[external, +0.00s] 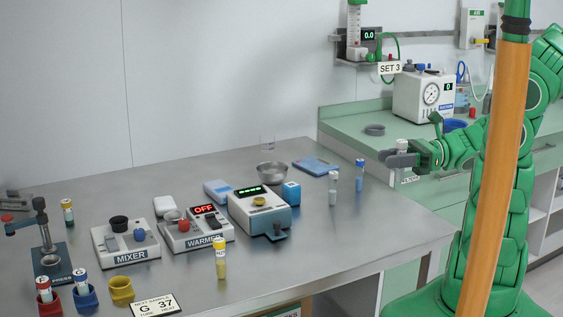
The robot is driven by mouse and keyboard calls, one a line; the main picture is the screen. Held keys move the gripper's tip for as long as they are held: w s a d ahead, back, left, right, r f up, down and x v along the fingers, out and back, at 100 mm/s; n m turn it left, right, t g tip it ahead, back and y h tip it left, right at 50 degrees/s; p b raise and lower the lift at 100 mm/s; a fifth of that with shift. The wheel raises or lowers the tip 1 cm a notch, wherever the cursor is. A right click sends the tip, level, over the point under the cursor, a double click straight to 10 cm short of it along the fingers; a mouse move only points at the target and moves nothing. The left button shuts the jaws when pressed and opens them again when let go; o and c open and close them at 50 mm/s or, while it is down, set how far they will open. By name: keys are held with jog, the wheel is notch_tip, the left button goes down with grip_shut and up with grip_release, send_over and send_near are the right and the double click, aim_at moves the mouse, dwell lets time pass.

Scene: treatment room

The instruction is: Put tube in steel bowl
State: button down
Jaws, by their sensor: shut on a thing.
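My gripper (399,159) is out past the right edge of the steel table. It is shut on a white-topped tube (403,145), whose top shows above the grey fingers. The fingers hide its middle, and I cannot clearly tell its lower part from the labelled thing beneath. The steel bowl (272,174) stands on the table behind the boxy devices, well left of my gripper. Other tubes stand upright on the table: a yellow-capped one (220,258) at the front, a blue-capped one (359,174) and a pale-capped one (332,187) at the right.
The mixer (125,246), warmer (196,235) and a blue-white device (259,214) stand in a row before the bowl. Red (49,305), blue (85,298) and yellow (121,291) cups are front left. A blue flat pad (316,166) lies right of the bowl.

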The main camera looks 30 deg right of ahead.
jog(key=shift+r, duration=3.25)
jog(key=w+d+f+m+t, duration=0.15)
jog(key=w+d, duration=0.35)
jog(key=w, duration=0.6)
jog(key=w+d+f+t+h, duration=0.15)
jog(key=w+d, duration=0.35)
jog(key=w, duration=0.6)
jog(key=w+d+f+m+y, duration=0.15)
jog(key=w+d, duration=0.35)
jog(key=w, duration=0.5)
jog(key=w+a+r+n+g, duration=0.1)
jog(key=w+a, duration=0.3)
jog(key=w, duration=0.2)
jog(key=w+a+n+g, duration=0.1)
jog(key=w+a+n, duration=0.1)
jog(key=w+a, duration=0.35)
jog(key=w+a+r+n+g, duration=0.25)
jog(key=w+a+g, duration=0.3)
jog(key=a, duration=0.85)
jog(key=shift+t, duration=0.35)
jog(key=shift+w+d+f, duration=0.15)
jog(key=shift+f, duration=4.8)
jog(key=shift+w+d+f, duration=0.1)
jog(key=shift+w+f, duration=0.05)
jog(key=shift+f, duration=4.8)
